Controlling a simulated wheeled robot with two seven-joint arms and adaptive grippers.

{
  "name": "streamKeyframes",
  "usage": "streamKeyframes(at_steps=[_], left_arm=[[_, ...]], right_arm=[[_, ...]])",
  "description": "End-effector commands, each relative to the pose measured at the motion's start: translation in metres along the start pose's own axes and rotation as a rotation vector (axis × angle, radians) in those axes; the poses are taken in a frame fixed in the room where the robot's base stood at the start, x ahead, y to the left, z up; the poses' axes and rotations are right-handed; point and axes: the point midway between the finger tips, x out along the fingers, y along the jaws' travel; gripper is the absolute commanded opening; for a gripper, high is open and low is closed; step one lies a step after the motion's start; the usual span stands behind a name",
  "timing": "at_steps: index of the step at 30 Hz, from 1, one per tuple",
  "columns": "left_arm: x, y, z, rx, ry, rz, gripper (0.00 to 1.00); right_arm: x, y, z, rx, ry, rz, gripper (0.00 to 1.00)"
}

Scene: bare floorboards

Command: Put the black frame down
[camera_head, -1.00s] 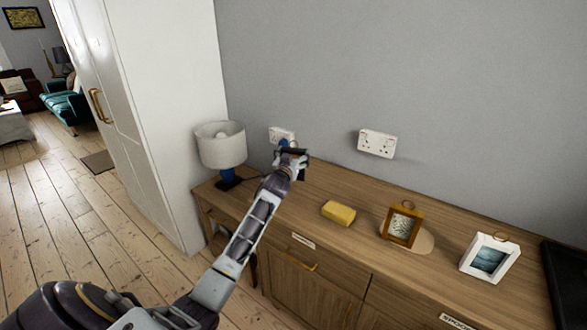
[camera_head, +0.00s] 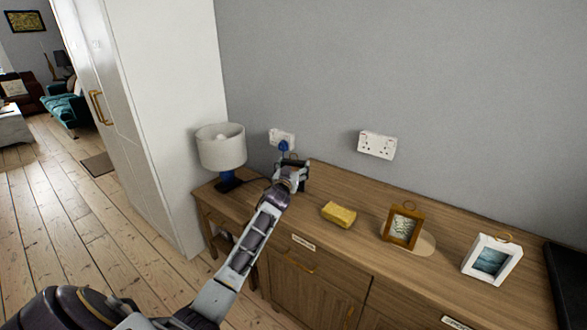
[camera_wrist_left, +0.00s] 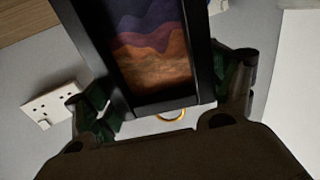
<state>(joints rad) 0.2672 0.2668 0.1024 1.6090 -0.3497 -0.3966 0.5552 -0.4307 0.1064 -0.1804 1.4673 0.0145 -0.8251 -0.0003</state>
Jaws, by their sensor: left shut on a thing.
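The black frame (camera_wrist_left: 157,45) holds a picture of purple and orange waves, and a brass ring shows at its end in the left wrist view. My left gripper (camera_head: 291,177) is shut on it, with one finger on each side of the frame. In the head view the frame (camera_head: 304,177) is a small dark shape mostly hidden behind my gripper, over the back left of the wooden sideboard (camera_head: 350,242). I cannot tell whether it touches the top. My right gripper is not in view.
A lamp (camera_head: 221,148) stands left of my gripper. A yellow sponge-like block (camera_head: 339,214), a brown frame (camera_head: 402,225) and a white frame (camera_head: 490,260) are to the right. A socket with a blue plug (camera_head: 283,146) is on the wall behind.

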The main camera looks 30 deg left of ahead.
Motion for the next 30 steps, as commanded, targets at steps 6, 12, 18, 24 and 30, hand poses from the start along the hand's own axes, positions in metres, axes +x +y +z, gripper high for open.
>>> streamKeyframes(at_steps=[6, 12, 18, 24, 30], left_arm=[[0.0001, -0.0002, -0.0016, 0.000, 0.002, 0.000, 0.54], [0.0001, -0.0002, 0.0009, -0.001, 0.002, 0.000, 0.54], [0.0000, -0.0002, 0.0016, 0.000, 0.000, 0.000, 1.00], [0.0000, -0.0003, 0.0015, 0.000, 0.000, 0.000, 1.00], [0.0000, -0.0003, 0.0009, 0.000, 0.000, 0.000, 1.00]], right_arm=[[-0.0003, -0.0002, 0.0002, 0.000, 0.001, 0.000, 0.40], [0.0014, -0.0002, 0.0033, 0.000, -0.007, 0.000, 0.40], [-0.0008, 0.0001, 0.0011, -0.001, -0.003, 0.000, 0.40], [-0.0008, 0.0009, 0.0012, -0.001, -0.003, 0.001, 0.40], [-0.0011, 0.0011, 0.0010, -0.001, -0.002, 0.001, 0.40]])
